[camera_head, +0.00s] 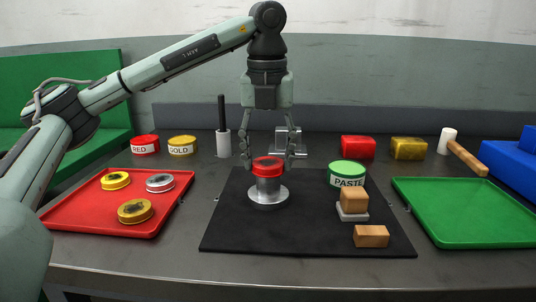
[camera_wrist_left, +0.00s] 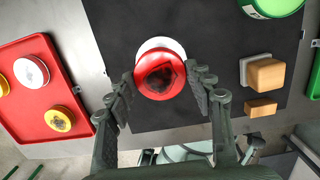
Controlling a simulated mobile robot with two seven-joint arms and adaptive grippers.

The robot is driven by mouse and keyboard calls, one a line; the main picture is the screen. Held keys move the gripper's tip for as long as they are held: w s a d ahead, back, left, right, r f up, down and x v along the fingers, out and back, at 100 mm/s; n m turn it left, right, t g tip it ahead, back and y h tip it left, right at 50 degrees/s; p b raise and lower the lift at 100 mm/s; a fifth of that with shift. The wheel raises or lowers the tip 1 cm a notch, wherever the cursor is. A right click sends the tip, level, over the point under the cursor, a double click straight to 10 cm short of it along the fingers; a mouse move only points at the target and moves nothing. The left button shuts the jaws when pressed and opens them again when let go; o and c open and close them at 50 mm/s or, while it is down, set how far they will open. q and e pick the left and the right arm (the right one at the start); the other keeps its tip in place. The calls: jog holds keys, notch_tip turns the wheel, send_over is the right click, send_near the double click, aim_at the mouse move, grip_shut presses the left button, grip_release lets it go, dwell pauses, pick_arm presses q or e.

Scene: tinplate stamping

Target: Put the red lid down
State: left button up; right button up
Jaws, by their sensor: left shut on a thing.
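The red lid (camera_head: 268,167) has a dark mark on its top. It sits at the top of a silver post with a round flanged base (camera_head: 268,195) on the black mat (camera_head: 232,232). My left gripper (camera_head: 268,158) points down from above, its two fingers on either side of the lid, shut on it. In the left wrist view the red lid (camera_wrist_left: 160,75) lies between the fingertips, with the pale base partly hidden behind it. Whether the lid rests fully on the post I cannot tell. My right gripper is not in view.
A red tray (camera_head: 75,214) with gold and silver lids is left. A green PASTE tin (camera_head: 346,174) and wooden-topped blocks (camera_head: 371,236) stand on the mat's right side. A green tray (camera_head: 470,215) at right is empty. Tins, a brush and a mallet (camera_head: 463,153) line the back.

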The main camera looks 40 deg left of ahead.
pick_arm(q)
jog(key=shift+f, duration=0.15)
jog(key=o, duration=0.9)
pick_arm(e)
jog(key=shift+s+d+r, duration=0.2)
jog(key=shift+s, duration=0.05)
pick_arm(q)
jog(key=shift+o, duration=0.2)
jog(key=shift+r, duration=0.2)
jog(key=shift+r+p, duration=0.25)
jog(key=shift+p, duration=0.1)
jog(key=r, duration=0.2)
jog(key=r+p, duration=0.1)
jog(key=r, duration=0.4)
jog(key=shift+s+d+p, duration=0.2)
jog(key=shift+s+p, duration=0.05)
jog(key=shift+p, duration=0.05)
notch_tip(320, 180, up, 5)
jog(key=p, duration=0.2)
send_over(268, 164)
jog(key=shift+s+d+r, duration=0.15)
jog(key=shift+s+d, duration=0.05)
jog(key=shift+s, duration=0.1)
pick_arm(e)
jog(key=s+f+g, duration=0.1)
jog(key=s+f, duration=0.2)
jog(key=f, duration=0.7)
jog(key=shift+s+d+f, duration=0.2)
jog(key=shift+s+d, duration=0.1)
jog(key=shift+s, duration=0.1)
